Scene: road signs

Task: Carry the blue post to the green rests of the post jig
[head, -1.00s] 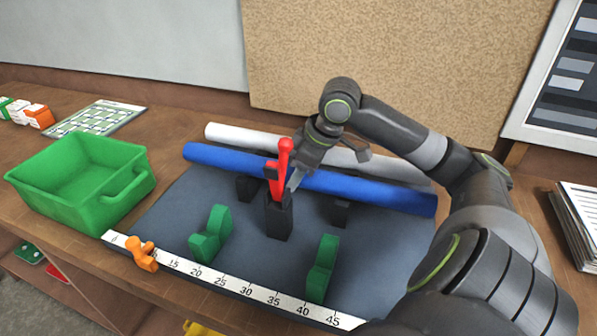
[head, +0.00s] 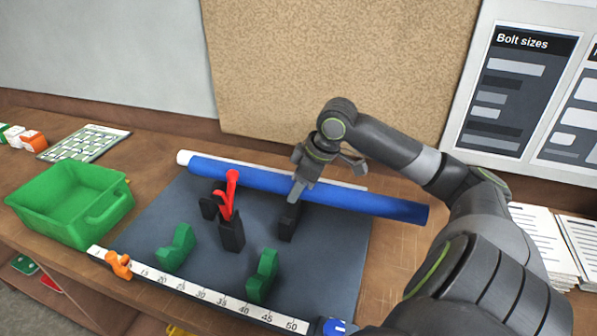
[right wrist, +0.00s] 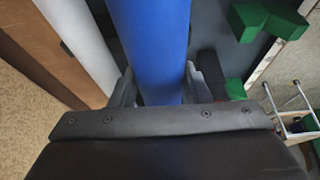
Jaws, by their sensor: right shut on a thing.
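The blue post (head: 370,200) lies slantwise across the back of the post jig, its right end past the dark mat (head: 335,265). My right gripper (head: 297,190) is shut on it right of its middle; the wrist view shows the blue post (right wrist: 150,45) between the fingers. I cannot tell whether the post touches the black rests, left (head: 208,207) and right (head: 289,222). The two green rests, left (head: 177,248) and right (head: 263,276), stand empty nearer the front. My left gripper is not in view.
A red-handled clamp (head: 231,190) on a black block (head: 231,236) stands between the rests. A white post (head: 184,157) lies behind the blue one. A green bin (head: 60,205) is at left. A ruler (head: 215,297) with an orange stop (head: 119,264) edges the front.

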